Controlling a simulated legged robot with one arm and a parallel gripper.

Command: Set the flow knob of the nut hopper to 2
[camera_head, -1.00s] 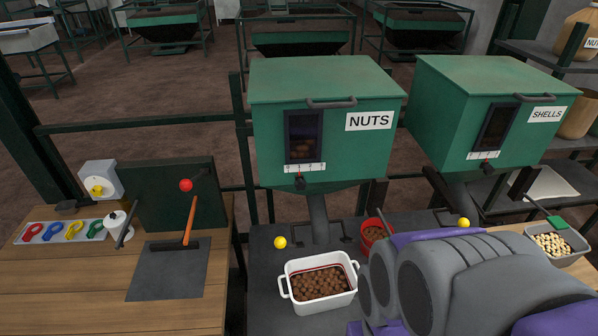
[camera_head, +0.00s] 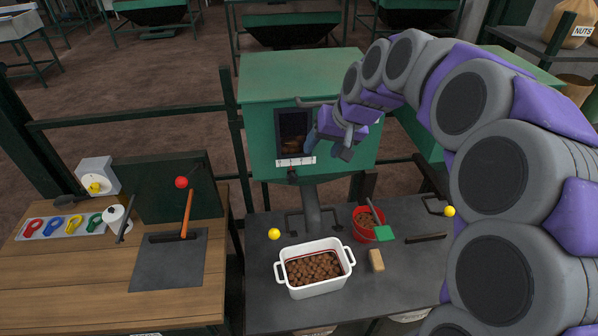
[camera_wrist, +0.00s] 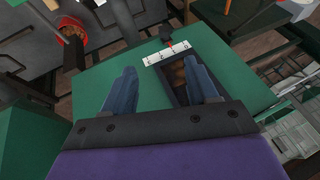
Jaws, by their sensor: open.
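The green nut hopper (camera_head: 262,95) stands at the centre back, with a window (camera_head: 293,130) showing nuts. The setting is too small to read. My gripper (camera_head: 329,147) is open and empty in front of the hopper's right side; its fingers (camera_wrist: 160,72) point towards the scale. It does not touch the knob.
A white pot (camera_head: 316,270) of nuts stands below the hopper. The shells hopper (camera_head: 410,132) is mostly behind my arm.

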